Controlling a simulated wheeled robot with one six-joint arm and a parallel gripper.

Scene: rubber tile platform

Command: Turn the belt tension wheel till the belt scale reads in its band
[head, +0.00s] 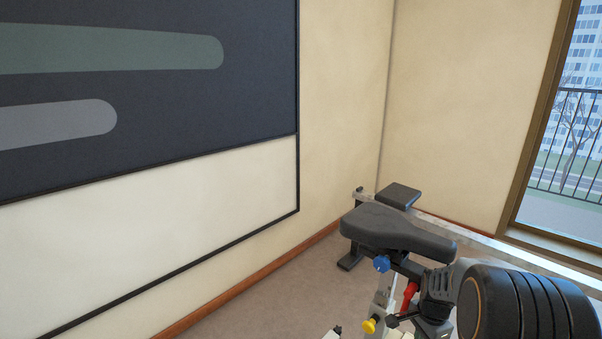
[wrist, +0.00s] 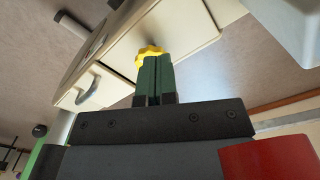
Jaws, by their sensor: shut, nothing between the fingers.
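A yellow lobed wheel (wrist: 150,54) shows in the wrist view, at the face of a cream housing (wrist: 110,62). I take it for the belt tension wheel. My gripper (wrist: 152,60) has its green fingers together, with nothing held between them. The fingertips overlap the lower part of the wheel in the picture. I cannot tell whether they touch it. The belt scale is not readable in either view.
The wrist view shows a grey handle (wrist: 88,88) on the housing. The head view shows a black padded seat (head: 395,230), a blue knob (head: 381,264), a yellow knob (head: 369,326) and a large black ribbed round object (head: 520,305). A wall panel (head: 190,190) is at left.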

